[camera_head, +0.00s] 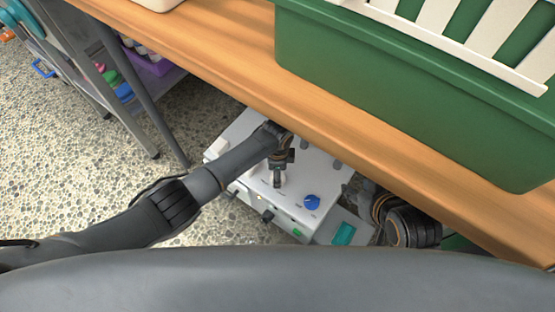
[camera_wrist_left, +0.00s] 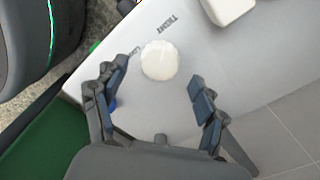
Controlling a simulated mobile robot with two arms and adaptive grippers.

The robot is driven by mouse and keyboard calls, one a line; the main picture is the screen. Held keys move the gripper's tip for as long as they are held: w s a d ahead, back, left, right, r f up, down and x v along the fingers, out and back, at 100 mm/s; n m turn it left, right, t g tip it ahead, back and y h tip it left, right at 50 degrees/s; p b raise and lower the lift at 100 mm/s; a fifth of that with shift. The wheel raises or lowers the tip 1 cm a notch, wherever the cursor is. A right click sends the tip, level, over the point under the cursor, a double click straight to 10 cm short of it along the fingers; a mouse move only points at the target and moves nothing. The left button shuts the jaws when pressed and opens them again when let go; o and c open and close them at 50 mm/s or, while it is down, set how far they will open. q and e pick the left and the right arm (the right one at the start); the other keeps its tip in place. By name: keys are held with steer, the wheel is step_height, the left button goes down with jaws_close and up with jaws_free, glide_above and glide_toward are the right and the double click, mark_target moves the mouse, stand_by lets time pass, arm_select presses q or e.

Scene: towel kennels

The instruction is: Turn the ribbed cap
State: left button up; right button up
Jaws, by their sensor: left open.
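The cap shows as a round white top (camera_wrist_left: 160,60) in the left wrist view, on a pale panel beside printed words that read like "TIGHT" and "LOOSE". Its ribs cannot be made out from above. My left gripper (camera_wrist_left: 157,92) is open, with one finger on each side below the cap and a gap to both. In the head view my left gripper (camera_head: 278,180) points down over the white device (camera_head: 245,185) and hides the cap. My right gripper (camera_head: 405,222) is a dark shape at the device's right; its fingers cannot be made out.
A blue knob (camera_head: 312,202), a green button (camera_head: 298,232) and a teal piece (camera_head: 343,234) are at the device's front right. A wooden shelf edge (camera_head: 225,65) with a green crate (camera_head: 400,95) overhangs the far side. Speckled floor lies left.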

arm_select(q)
step_height(320, 180, up, 9)
stand_by(0.3)
steer(key=shift+s, duration=0.1)
stand_by(0.4)
